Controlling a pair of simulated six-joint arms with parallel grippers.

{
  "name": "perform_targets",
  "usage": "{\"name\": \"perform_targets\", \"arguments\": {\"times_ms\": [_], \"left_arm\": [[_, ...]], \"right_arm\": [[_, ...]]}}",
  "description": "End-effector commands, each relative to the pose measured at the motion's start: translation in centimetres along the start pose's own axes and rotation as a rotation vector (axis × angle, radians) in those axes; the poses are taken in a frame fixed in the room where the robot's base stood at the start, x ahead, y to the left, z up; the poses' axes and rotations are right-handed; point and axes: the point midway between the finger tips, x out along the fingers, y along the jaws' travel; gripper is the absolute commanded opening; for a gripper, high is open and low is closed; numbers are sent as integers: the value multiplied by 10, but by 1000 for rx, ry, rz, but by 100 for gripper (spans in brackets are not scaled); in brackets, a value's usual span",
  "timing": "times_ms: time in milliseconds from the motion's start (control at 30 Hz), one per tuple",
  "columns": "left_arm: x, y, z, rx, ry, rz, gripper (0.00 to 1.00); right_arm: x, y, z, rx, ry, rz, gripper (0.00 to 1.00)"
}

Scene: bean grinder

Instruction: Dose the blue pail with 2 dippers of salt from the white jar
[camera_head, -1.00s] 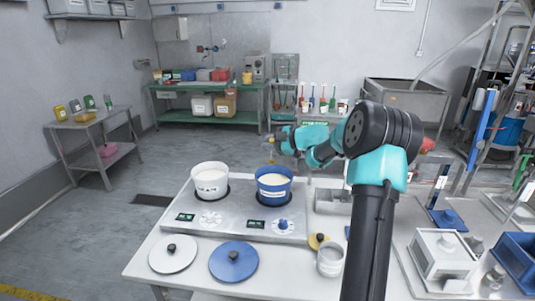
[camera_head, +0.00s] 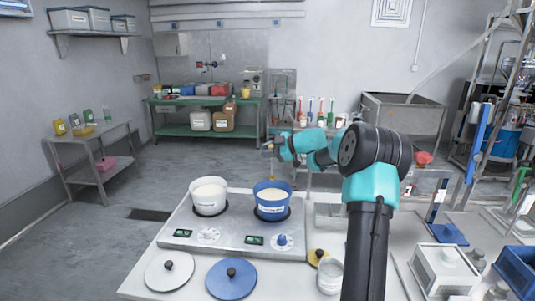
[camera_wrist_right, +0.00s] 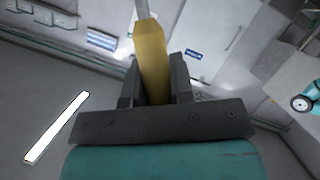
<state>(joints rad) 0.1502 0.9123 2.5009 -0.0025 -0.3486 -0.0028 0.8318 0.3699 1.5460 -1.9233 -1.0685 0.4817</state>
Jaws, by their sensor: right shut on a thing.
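The blue pail (camera_head: 272,208) stands upright on the right side of a grey two-place plate, with pale contents inside. My right gripper (camera_head: 270,147) is above and behind the blue pail, apart from it. In the right wrist view my right gripper (camera_wrist_right: 155,80) is shut on the yellow handle of the dipper (camera_wrist_right: 151,50). A small white jar (camera_head: 329,279) stands open at the bench front, partly beside my right arm. My left gripper is not in view.
A white pail (camera_head: 208,205) with pale contents stands left of the blue one. A white box (camera_head: 443,268) and blue bin (camera_head: 519,263) stand right.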

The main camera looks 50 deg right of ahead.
Motion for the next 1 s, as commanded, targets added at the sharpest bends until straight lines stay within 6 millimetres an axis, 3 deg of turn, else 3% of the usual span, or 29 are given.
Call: {"name": "perform_targets", "arguments": {"times_ms": [500, 1000], "left_arm": [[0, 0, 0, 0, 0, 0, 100], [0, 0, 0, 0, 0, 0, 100]], "right_arm": [[7, 45, 14, 228, -6, -95, 0], [12, 77, 24, 395, -10, -165, 0]]}}
